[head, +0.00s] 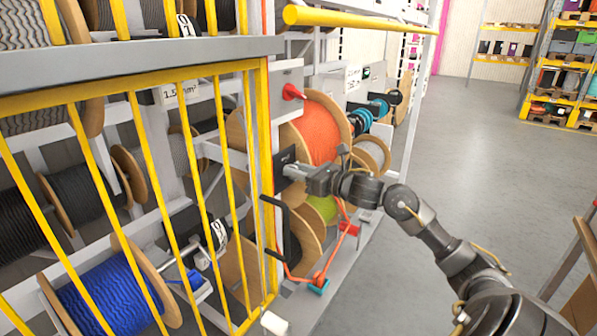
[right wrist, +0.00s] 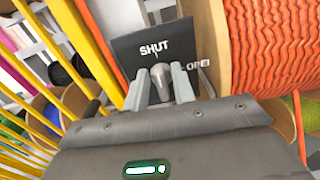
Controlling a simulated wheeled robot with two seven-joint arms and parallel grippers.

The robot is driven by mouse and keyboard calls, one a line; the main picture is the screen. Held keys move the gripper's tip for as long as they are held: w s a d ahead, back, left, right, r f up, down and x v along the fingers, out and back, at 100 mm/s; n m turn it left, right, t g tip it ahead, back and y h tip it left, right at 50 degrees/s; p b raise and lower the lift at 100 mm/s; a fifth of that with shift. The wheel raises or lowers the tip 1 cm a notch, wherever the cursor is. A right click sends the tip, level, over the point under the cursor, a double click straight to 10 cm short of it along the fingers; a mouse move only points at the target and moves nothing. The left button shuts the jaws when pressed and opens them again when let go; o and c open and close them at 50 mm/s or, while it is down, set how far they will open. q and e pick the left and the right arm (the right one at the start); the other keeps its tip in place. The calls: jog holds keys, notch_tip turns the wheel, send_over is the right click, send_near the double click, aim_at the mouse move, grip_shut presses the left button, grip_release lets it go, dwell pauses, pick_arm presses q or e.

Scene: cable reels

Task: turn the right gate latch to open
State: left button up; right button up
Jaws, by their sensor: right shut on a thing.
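The right gate latch is a dark plate (head: 282,158) at the right post of the yellow barred gate (head: 262,130). In the right wrist view the plate (right wrist: 130,50) carries the white words SHUT and, partly hidden by a finger, OPEN. A small grey latch knob (right wrist: 161,76) stands between my fingers, below the word SHUT. My right gripper (head: 299,171) reaches in from the right and is shut on the knob; its fingers also show in the right wrist view (right wrist: 162,84). My left gripper is not in view.
An orange cable reel (head: 320,130) sits close behind the latch. A black bar handle (head: 268,222) is below it on the gate. A yellow rail (head: 350,20) runs above. Grey floor (head: 460,130) at right is clear.

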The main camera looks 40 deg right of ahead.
jog(key=m, duration=0.5)
jog(key=m+b, duration=0.1)
jog(key=m, duration=0.5)
jog(key=d+f+m, duration=0.1)
jog(key=m, duration=0.5)
jog(key=shift+w, duration=0.2)
jog(key=shift+m, duration=0.4)
jog(key=o, duration=0.7)
jog(key=shift+c, duration=0.2)
jog(key=shift+s+f, duration=0.1)
